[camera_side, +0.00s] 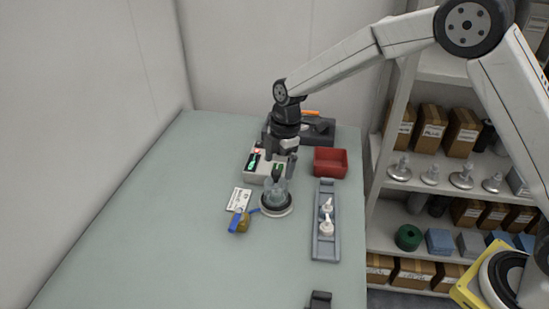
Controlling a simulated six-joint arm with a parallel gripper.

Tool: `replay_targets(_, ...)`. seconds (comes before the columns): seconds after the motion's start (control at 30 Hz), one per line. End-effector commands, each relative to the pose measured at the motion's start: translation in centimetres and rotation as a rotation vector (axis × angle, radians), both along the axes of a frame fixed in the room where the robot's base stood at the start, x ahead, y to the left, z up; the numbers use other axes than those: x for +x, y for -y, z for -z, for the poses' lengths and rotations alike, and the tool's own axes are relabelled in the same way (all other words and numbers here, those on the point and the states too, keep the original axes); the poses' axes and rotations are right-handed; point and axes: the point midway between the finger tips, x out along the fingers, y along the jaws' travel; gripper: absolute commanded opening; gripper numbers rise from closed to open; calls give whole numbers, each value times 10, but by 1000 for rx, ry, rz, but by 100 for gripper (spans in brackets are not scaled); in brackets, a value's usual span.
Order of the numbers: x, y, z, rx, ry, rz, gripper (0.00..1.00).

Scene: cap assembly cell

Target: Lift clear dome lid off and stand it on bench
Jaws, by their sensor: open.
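The clear dome lid (275,188) looks to sit on a round base (276,209) with a dark and pale rim, near the middle of the bench (185,210). Something dark and green shows at the top of the lid. My gripper (279,172) points down just above the lid, with its fingers spread apart. It looks empty. I cannot tell whether the fingers touch the lid.
A grey box with green displays (253,162) stands behind the lid. A red bin (330,168) is behind right, and a grey tray (326,250) with white parts is at right. A card (239,199) and a blue-and-yellow item (240,222) lie left. The bench's front left is clear.

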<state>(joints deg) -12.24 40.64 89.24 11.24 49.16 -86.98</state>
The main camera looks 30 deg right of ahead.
Motion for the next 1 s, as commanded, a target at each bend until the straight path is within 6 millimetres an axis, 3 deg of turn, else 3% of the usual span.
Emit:
replay_targets(0.27, 0, -1, 6, 0, 0, 0, 100)
replay_targets(0.7, 2, -9, 48, -1, 0, 0, 100)
replay_targets(1.0, 2, -10, 52, -1, 2, 0, 100)
